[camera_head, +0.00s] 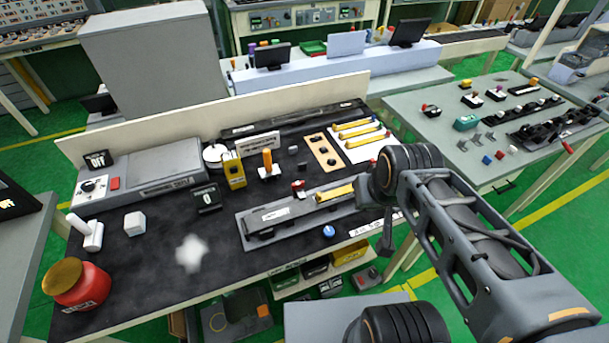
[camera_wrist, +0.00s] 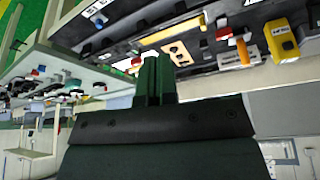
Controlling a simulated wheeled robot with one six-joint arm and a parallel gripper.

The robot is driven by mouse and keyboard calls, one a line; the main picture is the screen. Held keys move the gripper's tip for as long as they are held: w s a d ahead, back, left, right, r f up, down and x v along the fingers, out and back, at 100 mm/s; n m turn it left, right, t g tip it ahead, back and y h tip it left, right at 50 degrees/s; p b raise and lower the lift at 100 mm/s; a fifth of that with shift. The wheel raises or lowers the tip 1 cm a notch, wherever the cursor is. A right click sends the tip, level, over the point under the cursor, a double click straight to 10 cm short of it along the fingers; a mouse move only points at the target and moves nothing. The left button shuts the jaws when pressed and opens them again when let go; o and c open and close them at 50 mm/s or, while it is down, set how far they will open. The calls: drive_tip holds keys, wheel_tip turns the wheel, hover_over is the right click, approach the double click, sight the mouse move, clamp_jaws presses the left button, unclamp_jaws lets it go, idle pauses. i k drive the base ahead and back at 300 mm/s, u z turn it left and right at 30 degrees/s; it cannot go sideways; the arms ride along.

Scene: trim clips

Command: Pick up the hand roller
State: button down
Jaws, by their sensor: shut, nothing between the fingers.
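I cannot tell for certain which thing is the hand roller. An orange-handled tool with a white base (camera_head: 268,165) stands upright at the back middle of the black bench top; it also shows in the wrist view (camera_wrist: 243,52). A white piece with a round upright part (camera_head: 92,236) sits at the bench's left side. My gripper (camera_head: 386,245) hangs near the bench's right edge, apart from both. In the wrist view its fingers (camera_wrist: 153,62) are shut together with nothing between them.
The bench (camera_head: 150,285) also holds a grey fixture with a yellow bar (camera_head: 290,215), a yellow box (camera_head: 234,170), a wooden plate (camera_head: 323,152) and a red jar (camera_head: 76,284). A low back wall (camera_head: 220,107) stands behind. Another table (camera_head: 425,97) is at right.

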sight(269, 169)
drive_tip(key=k, duration=1)
drive_tip(key=u, duration=2.1)
drive_tip(key=i, duration=1)
drive_tip(key=z, duration=1.85)
drive_tip(key=i, duration=0.5)
